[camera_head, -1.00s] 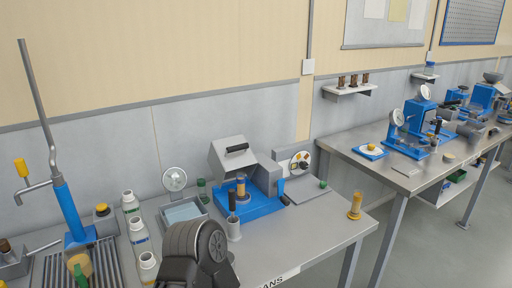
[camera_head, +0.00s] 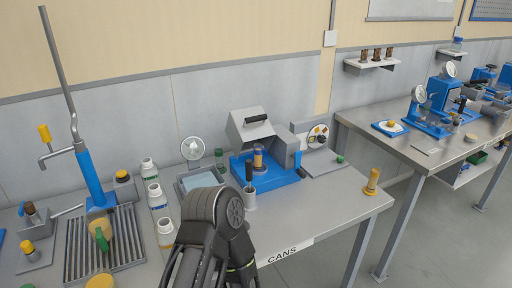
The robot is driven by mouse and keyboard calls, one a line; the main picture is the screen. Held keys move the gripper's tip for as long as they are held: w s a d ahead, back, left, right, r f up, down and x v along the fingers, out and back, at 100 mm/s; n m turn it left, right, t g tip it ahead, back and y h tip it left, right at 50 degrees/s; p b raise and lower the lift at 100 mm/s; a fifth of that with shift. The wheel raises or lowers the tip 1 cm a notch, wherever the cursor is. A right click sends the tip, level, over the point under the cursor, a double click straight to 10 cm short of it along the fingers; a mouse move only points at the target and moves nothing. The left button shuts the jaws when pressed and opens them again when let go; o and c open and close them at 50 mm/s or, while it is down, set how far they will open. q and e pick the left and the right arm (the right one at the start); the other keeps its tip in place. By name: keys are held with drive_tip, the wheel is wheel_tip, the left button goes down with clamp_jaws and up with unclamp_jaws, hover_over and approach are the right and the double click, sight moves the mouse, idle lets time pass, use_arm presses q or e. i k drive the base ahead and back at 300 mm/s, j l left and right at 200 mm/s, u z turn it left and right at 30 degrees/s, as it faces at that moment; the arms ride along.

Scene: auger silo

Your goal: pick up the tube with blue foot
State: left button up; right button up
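An amber tube (camera_head: 259,160) stands upright in the blue machine (camera_head: 265,177) with the raised grey lid; I cannot tell its foot's colour against the blue body. I cannot make out a tube with a clearly blue foot. A dark link of my arm rises at the bottom middle, in front of the bench. Neither gripper's fingers show.
White bottles (camera_head: 154,196) stand left of my arm, beside a slotted drain tray (camera_head: 70,245) and a blue-based pump (camera_head: 95,180). The bench front right of my arm is clear. A second bench (camera_head: 430,155) stands at right.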

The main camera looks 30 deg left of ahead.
sight(258, 167)
drive_tip(key=u, duration=1.15)
